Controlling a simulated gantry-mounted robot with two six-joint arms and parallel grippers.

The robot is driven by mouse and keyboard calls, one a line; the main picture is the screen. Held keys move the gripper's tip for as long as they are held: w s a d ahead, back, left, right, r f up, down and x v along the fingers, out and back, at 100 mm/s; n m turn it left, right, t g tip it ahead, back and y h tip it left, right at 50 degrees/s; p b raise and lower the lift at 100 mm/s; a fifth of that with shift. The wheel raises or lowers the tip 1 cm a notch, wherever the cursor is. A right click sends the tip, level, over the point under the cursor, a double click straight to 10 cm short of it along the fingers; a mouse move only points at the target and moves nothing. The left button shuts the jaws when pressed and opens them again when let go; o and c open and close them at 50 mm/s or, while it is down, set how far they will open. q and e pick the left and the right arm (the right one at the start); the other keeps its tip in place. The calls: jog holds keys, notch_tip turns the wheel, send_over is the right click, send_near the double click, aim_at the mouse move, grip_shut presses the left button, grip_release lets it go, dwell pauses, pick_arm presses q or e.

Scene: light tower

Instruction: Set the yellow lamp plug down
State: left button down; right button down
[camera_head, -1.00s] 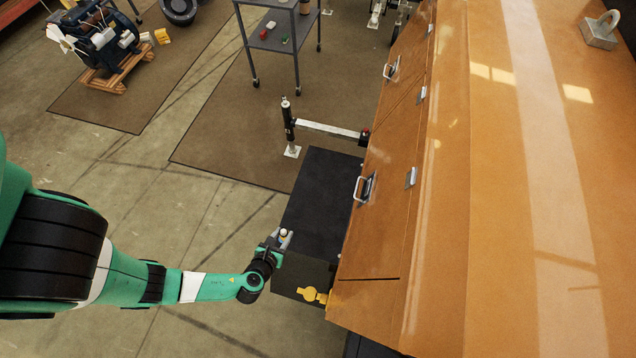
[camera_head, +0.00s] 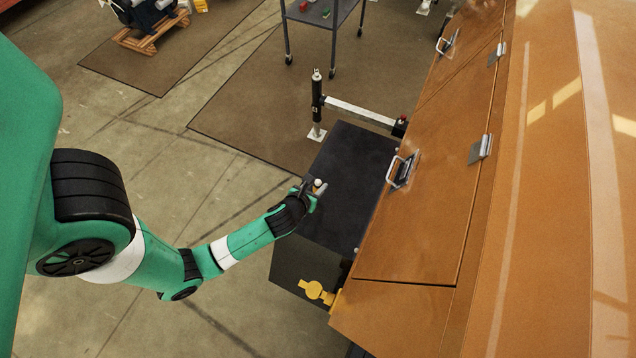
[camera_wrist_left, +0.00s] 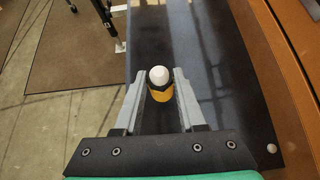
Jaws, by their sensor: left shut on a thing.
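The yellow lamp plug (camera_wrist_left: 160,90), yellow with a rounded white top, sits between the two grey fingers of my left gripper in the left wrist view. My left gripper (camera_head: 316,188) is shut on it, and the white top of the plug (camera_head: 318,183) shows at the fingertips in the head view. The gripper is over the left edge of a dark flat surface (camera_head: 345,175). I cannot tell whether the plug's underside touches that surface. My right gripper is not in view.
A large orange cabinet-like body (camera_head: 430,200) with metal handles stands right of the dark surface. A yellow fitting (camera_head: 317,291) is on the dark front face below. A black post (camera_head: 317,100) stands behind. Most of the dark top is clear.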

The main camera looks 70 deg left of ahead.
pick_arm(q)
jog(key=shift+w+a+f, duration=0.1)
jog(key=shift+w+f, duration=0.05)
jog(key=shift+f, duration=0.1)
jog(key=f+b, duration=0.1)
jog(key=f, duration=0.1)
jog(key=f+b, duration=0.2)
jog(key=shift+w+a, duration=0.2)
jog(key=shift+r, duration=0.2)
jog(key=shift+c, duration=2.4)
grip_release()
jog(key=shift+f, duration=0.1)
